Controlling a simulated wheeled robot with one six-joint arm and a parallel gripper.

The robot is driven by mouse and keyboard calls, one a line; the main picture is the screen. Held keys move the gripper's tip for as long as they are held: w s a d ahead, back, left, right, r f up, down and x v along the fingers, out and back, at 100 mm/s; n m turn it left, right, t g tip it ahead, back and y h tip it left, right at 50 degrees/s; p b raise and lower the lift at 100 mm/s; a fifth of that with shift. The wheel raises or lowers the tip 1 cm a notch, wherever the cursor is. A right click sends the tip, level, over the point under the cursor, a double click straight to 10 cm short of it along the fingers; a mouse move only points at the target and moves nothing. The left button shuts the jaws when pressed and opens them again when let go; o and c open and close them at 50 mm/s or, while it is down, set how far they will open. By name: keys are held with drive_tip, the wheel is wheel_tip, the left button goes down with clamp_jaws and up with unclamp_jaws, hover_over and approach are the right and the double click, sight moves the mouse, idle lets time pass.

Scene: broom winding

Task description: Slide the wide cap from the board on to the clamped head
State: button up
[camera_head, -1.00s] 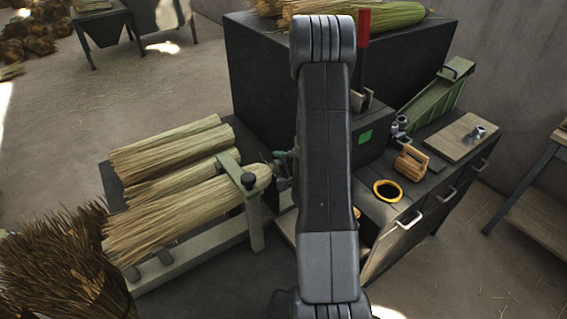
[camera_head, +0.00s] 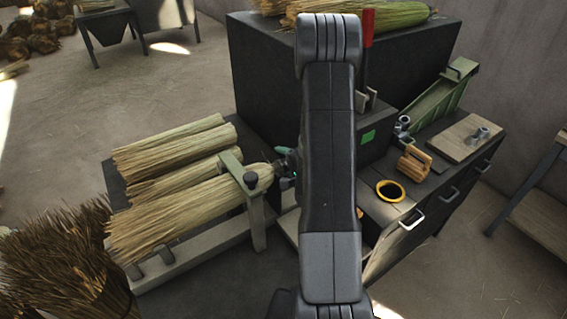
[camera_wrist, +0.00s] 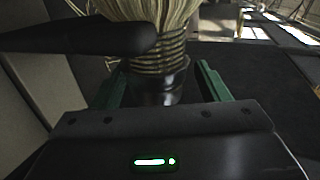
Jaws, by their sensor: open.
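The clamped head (camera_head: 185,215) is a straw bundle lying under the green-grey clamp (camera_head: 232,172), its neck pointing right. In the wrist view its straw (camera_wrist: 150,10) runs into a dark ringed neck. A smooth, dark, shiny collar (camera_wrist: 160,88), which looks like the wide cap, sits around the neck's near end, in line with it. My gripper (camera_wrist: 160,70) is open, with one green finger on each side of the collar and a visible gap at the right finger. My arm partly hides the gripper in the head view.
The wooden board (camera_head: 455,140) at right bears a small grey metal piece (camera_head: 480,134). A black-and-yellow ring (camera_head: 390,191) and an orange-brown block (camera_head: 414,163) are on the bench. A dark rod (camera_wrist: 80,38) lies close to the left finger.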

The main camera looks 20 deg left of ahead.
drive_tip(key=v, duration=1.3)
drive_tip(key=shift+s+d+b, duration=0.15)
drive_tip(key=shift+d+b, duration=0.05)
drive_tip(key=shift+b, duration=0.2)
drive_tip(key=p+x, duration=0.1)
drive_tip(key=x, duration=1.3)
drive_tip(key=shift+r, duration=0.1)
drive_tip(key=shift+d, duration=0.2)
